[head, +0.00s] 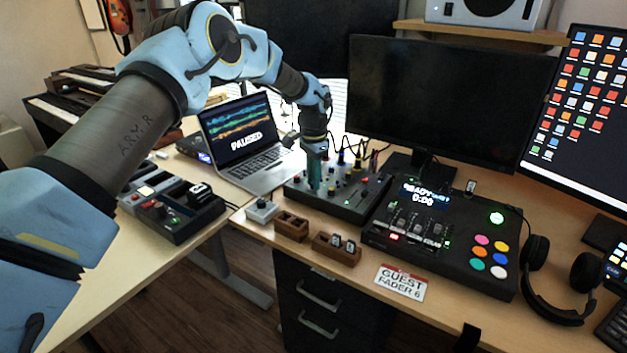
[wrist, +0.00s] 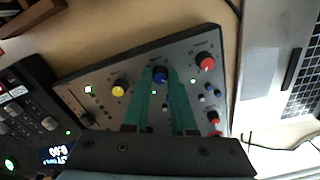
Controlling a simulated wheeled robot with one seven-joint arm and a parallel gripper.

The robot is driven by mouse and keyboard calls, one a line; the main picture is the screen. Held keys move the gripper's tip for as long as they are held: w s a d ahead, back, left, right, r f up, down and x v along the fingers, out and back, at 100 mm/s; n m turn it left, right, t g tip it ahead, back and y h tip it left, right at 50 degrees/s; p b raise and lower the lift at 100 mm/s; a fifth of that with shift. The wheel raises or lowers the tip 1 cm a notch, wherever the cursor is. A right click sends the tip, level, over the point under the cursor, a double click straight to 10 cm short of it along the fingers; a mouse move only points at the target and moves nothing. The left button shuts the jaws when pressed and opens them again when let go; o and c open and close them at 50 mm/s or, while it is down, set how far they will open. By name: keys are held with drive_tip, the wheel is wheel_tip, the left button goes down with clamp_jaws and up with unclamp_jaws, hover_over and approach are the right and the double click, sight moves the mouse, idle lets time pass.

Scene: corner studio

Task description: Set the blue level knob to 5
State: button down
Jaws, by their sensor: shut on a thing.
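The blue level knob (wrist: 160,74) sits on the grey mixer panel (wrist: 207,42), between a yellow knob (wrist: 120,87) and a red knob (wrist: 205,62). My gripper (wrist: 161,80) points down at the panel, and its two green fingers are closed on the blue knob from both sides. The knob's pointer and scale marks are too small and partly covered, so I cannot read its setting. In the head view my gripper (head: 314,188) is down at the left part of the mixer (head: 345,210), and its fingers hide the held knob.
A laptop (head: 250,165) reading "PAUSED" stands behind left of the mixer. A black console (head: 460,262) with coloured pads is close on the right. Small wooden boxes (head: 291,228) and a "Guest Fader 6" card (head: 400,283) lie in front. Headphones (head: 560,300) lie farther right.

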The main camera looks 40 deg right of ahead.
drive_tip(key=m, duration=0.4)
drive_tip(key=shift+m, duration=2.2)
drive_tip(key=c, duration=0.7)
unclamp_jaws()
drive_tip(key=shift+c, duration=0.2)
drive_tip(key=shift+r, duration=0.15)
wheel_tip(320, 180, up, 11)
drive_tip(key=b, duration=0.2)
drive_tip(key=shift+f, duration=0.2)
